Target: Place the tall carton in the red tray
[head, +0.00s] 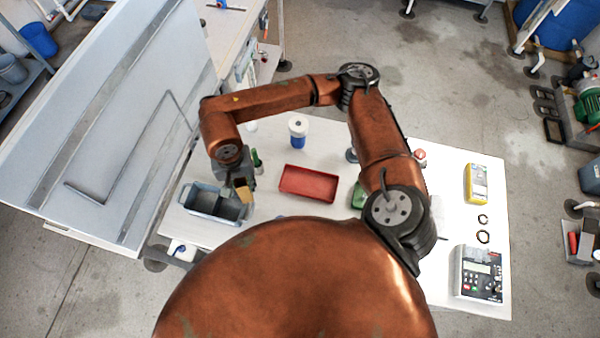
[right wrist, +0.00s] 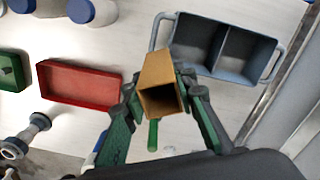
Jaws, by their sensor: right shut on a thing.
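The tall carton (head: 244,191) is a tan, narrow box. My right gripper (head: 240,182) is shut on it and holds it by the near right edge of a grey-blue bin, in the head view. In the right wrist view, the carton (right wrist: 160,84) sits between the fingers of my right gripper (right wrist: 160,98), with a hollow end facing the camera. The red tray (head: 308,184) lies empty on the white table, to the right of the gripper. It also shows in the right wrist view (right wrist: 80,86), left of the carton and apart from it. My left gripper is out of view.
The grey-blue two-compartment bin (head: 205,208) stands left of the red tray. A white-and-blue bottle (head: 298,131) stands behind the tray. A green item (head: 361,194) lies right of it, partly behind my arm. A yellow meter (head: 477,184) and a grey device (head: 481,273) lie far right.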

